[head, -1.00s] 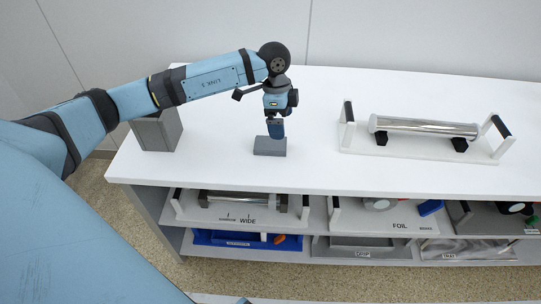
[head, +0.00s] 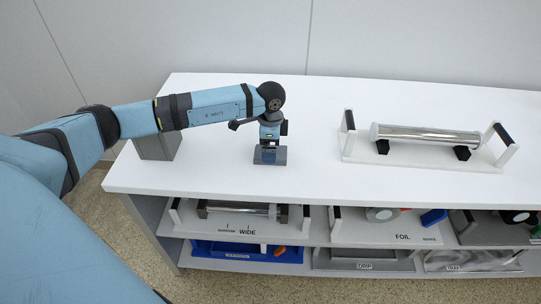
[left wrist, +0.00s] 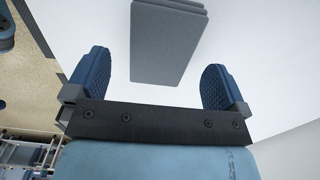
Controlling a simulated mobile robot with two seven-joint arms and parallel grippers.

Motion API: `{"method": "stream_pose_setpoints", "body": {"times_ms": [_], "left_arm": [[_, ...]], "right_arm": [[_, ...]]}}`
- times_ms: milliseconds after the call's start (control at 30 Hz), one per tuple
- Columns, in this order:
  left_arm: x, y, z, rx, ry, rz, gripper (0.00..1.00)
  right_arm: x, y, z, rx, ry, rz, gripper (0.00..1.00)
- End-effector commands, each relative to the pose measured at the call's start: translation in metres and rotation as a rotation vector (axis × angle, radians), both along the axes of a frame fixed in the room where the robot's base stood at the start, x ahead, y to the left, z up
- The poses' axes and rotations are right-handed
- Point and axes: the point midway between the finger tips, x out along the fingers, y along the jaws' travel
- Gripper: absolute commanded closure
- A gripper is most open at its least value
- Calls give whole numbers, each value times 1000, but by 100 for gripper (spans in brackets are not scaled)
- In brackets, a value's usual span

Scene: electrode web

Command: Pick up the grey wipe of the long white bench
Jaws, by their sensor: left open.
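The grey wipe (head: 281,156) lies on the long white bench (head: 215,180), toward its left end. It is a small flat grey block. My left gripper (head: 268,155) is directly over it, pointing down, and hides its middle in the head view. In the left wrist view the wipe (left wrist: 168,45) shows ahead of and between the two blue fingers, with layered edges at its far end. The fingers are open with nothing gripped. Whether they touch the bench cannot be told. My right gripper is not in view.
A grey box (head: 158,148) stands at the bench's left end, under my left arm. A tray with a shiny roller (head: 425,134) and upright handles is to the right. Shelves below hold labelled trays and a blue bin (head: 240,255). The bench between wipe and roller is clear.

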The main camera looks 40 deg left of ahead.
Motion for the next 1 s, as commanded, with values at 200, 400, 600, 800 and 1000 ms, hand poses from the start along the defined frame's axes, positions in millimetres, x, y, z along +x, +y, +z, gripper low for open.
{"method": "stream_pose_setpoints", "body": {"times_ms": [200,400,600,800,1000], "left_arm": [[1,0,-30,-1,0,0,0],[1,0,-31,-3,-2,0,0],[1,0,-31,-2,0,0,44],[1,0,-31,-2,0,-1,53],[1,0,-25,-3,-2,-1,53]], "right_arm": [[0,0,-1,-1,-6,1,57],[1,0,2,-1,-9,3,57],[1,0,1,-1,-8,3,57],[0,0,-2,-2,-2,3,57],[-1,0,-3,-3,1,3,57]]}}
